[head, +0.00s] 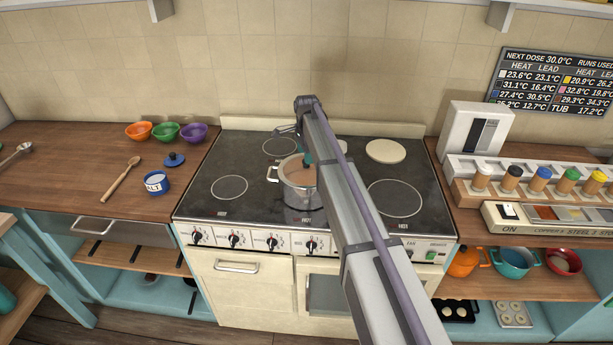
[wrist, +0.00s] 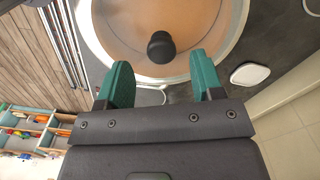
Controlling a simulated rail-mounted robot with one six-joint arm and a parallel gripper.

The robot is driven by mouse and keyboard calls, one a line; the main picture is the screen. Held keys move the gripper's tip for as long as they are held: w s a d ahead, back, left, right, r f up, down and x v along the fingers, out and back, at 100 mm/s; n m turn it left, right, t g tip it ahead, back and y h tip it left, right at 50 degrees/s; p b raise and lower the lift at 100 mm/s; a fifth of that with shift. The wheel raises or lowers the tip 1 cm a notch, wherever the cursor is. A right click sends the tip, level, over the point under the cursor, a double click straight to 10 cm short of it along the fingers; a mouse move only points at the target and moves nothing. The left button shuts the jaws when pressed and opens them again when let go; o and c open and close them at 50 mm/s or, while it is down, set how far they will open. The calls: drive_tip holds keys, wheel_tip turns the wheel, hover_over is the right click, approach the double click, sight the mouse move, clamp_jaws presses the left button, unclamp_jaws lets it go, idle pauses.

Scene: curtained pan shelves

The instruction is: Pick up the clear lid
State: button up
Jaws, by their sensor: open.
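The clear lid (wrist: 120,30) lies on a steel pot (head: 297,197) on the stove; it also shows in the head view (head: 290,172), partly hidden by my arm. Its round black knob (wrist: 161,47) shows in the wrist view, and something tan is visible through the glass. My gripper (wrist: 160,64) has teal fingers spread apart and empty, with the knob just beyond and between the fingertips. I cannot tell the height of the fingers above the lid. In the head view a bit of my gripper (head: 308,158) shows over the pot, mostly hidden by my arm.
The stove top (head: 228,207) around the pot is mostly clear, with a pale round plate (head: 386,151) at back right. The left counter holds a blue salt pot (head: 156,183), a wooden spoon (head: 121,180) and bowls. The right counter holds a jar rack (head: 535,193).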

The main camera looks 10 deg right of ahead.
wheel_tip(320, 180, down, 4)
drive_tip(key=shift+w+r+b, duration=0.15)
drive_tip(key=shift+b, duration=0.85)
drive_tip(key=shift+r, duration=0.25)
drive_tip(key=shift+c, duration=0.4)
clamp_jaws()
